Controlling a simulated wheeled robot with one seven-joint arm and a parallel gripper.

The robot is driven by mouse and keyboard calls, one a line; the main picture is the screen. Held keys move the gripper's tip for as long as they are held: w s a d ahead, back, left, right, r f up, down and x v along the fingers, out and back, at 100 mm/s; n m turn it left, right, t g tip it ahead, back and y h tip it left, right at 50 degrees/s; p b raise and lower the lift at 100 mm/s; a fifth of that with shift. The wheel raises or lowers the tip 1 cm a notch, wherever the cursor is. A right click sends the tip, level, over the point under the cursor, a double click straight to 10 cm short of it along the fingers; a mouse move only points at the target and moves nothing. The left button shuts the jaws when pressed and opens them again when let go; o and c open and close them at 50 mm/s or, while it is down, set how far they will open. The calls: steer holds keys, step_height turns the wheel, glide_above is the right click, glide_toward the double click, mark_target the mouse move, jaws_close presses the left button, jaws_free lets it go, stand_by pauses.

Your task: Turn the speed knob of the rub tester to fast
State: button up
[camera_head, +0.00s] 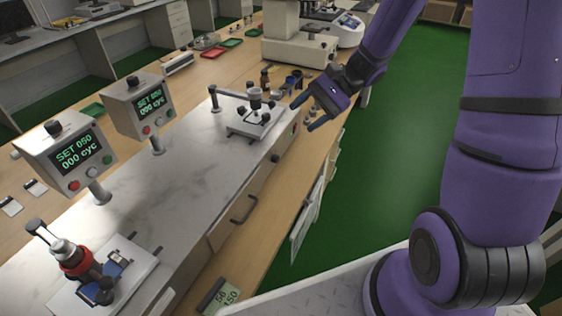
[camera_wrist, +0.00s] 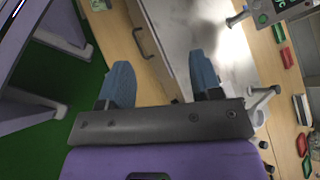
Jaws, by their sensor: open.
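Two control boxes stand on posts on the white marble-look bench, a nearer one (camera_head: 66,155) and a farther one (camera_head: 137,105). Each has a green-lettered screen, a black knob on top, and red, grey and green round controls. A test rig with a red collar (camera_head: 77,264) sits at the front left. Another rig (camera_head: 255,114) with a black arm sits at the far end. I cannot tell which is the rub tester. My gripper (camera_head: 308,113) is open and empty, right of the far rig, beyond the bench edge. Its blue fingers show apart in the wrist view (camera_wrist: 163,80).
A large beige instrument (camera_head: 300,45) stands behind the far rig, with small bottles near it. Red (camera_head: 230,43) and green trays lie on the wooden counter. Drawer handles (camera_head: 244,209) jut from the bench front. The green floor at right is open.

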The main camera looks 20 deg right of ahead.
steer(key=w+d+f+m+t+y, duration=0.2)
steer(key=w+f+m+t, duration=0.15)
steer(key=f, duration=0.35)
steer(key=w+d+f+m+t+y, duration=0.1)
steer(key=w+f+m+t+y, duration=0.15)
steer(key=w+f+m, duration=0.35)
steer(key=m+t+h, duration=0.4)
steer(key=m+t, duration=0.4)
steer(key=m, duration=0.1)
glide_toward(278, 160)
steer(key=x, duration=0.8)
steer(key=shift+w+a, duration=0.25)
steer(key=shift+a, duration=0.05)
steer(key=c, duration=0.9)
